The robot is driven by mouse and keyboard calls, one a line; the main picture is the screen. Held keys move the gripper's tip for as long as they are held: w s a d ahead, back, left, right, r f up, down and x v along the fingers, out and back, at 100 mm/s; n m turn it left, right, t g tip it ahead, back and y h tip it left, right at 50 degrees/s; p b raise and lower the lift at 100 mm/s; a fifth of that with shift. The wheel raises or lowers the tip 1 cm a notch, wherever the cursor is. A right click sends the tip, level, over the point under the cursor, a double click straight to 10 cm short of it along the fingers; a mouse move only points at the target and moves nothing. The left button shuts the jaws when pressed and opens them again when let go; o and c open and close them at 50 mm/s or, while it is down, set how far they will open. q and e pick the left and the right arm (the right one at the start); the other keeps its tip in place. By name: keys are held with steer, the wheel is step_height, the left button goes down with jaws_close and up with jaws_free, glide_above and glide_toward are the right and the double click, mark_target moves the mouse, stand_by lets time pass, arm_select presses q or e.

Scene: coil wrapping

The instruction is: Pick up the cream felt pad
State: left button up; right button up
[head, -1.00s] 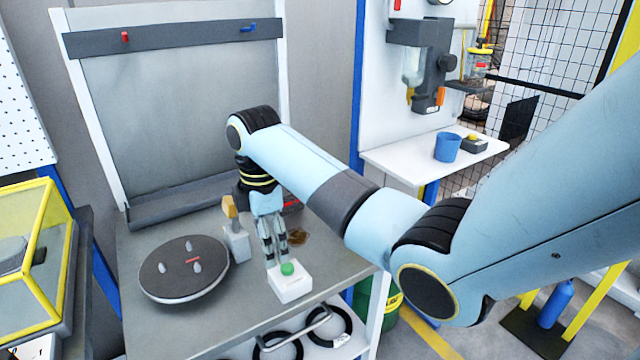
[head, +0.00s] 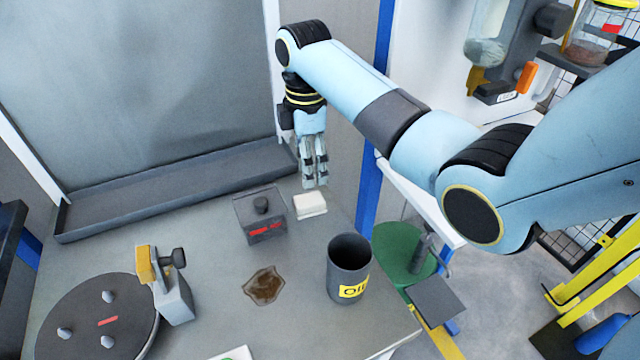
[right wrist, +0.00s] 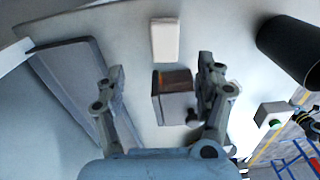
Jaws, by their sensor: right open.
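The cream felt pad (head: 310,206) lies flat on the grey bench, close beside a dark grey box. In the right wrist view the pad (right wrist: 165,40) lies ahead of the fingertips, roughly between their lines. My right gripper (head: 316,184) points down just behind and above the pad in the head view. In the right wrist view its two fingers (right wrist: 161,70) are spread, with nothing between the tips touching them. The gap between fingertips and pad is hard to judge. My left gripper is not in view.
The dark grey box (head: 260,214) with a knob and red label stands left of the pad. A black oil can (head: 348,272) stands in front, right. A brown stain (head: 264,288) lies on the bench. A round turntable (head: 98,322) with pegs and a yellow-topped clamp (head: 172,290) are at left.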

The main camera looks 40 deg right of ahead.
mark_target(309, 199)
steer(key=f, duration=0.4)
steer(key=shift+s+a, duration=0.25)
steer(key=shift+a, duration=0.1)
steer(key=shift+f, duration=0.25)
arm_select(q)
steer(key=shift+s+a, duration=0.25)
arm_select(e)
steer(key=shift+d+f, duration=0.1)
steer(key=shift+f, duration=2.6)
steer(key=shift+s, duration=0.1)
steer(key=shift+c, duration=0.2)
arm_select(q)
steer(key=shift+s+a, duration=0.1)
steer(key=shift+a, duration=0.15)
arm_select(e)
steer(key=c, duration=1.1)
